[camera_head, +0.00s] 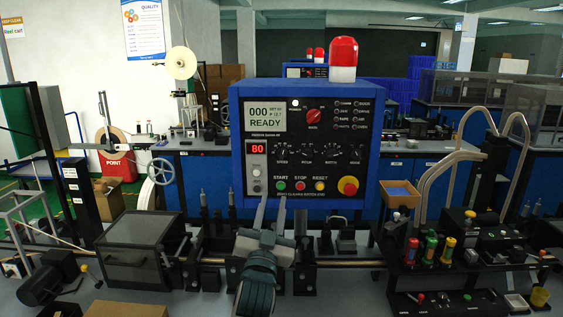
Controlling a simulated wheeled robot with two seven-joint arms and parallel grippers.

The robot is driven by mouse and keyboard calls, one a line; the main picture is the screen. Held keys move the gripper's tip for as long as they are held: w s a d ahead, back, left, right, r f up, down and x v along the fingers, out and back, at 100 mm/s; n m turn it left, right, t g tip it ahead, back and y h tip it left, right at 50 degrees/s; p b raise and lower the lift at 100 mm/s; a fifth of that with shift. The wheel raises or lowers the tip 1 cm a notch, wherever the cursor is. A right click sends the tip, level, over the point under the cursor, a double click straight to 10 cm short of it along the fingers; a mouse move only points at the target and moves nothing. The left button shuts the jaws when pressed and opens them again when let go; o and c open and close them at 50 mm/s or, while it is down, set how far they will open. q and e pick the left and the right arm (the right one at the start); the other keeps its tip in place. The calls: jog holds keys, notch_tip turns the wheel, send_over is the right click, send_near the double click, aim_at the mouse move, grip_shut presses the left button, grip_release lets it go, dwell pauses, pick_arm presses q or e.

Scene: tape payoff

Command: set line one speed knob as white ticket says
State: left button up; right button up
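The blue control box (362,190) with a black panel stands in the centre under a red beacon (343,58). A row of small dark knobs with dial marks crosses the panel; the leftmost knob (281,150) has a label that seems to read SPEED. Its pointer setting is too small to read. A red digital display (257,149) reads 80. A pale screen (265,115) reads 000 and READY. I cannot pick out a white ticket for certain. My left gripper (272,205) is open and empty, fingers pointing up, in front of the panel's lower edge. My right gripper is not in view.
A red rotary knob (313,116) sits above the dials. Start, stop and reset buttons and a red mushroom button (348,186) sit below. A grey box (140,250) stands at left, and a rack with coloured handles (430,248) at right.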

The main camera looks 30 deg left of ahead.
aim_at(282, 155)
pick_arm(q)
jog(key=p+x, duration=0.7)
jog(key=x, duration=1)
jog(key=shift+w+a, duration=0.1)
jog(key=shift+a, duration=0.05)
jog(key=shift+f, duration=0.1)
grip_shut()
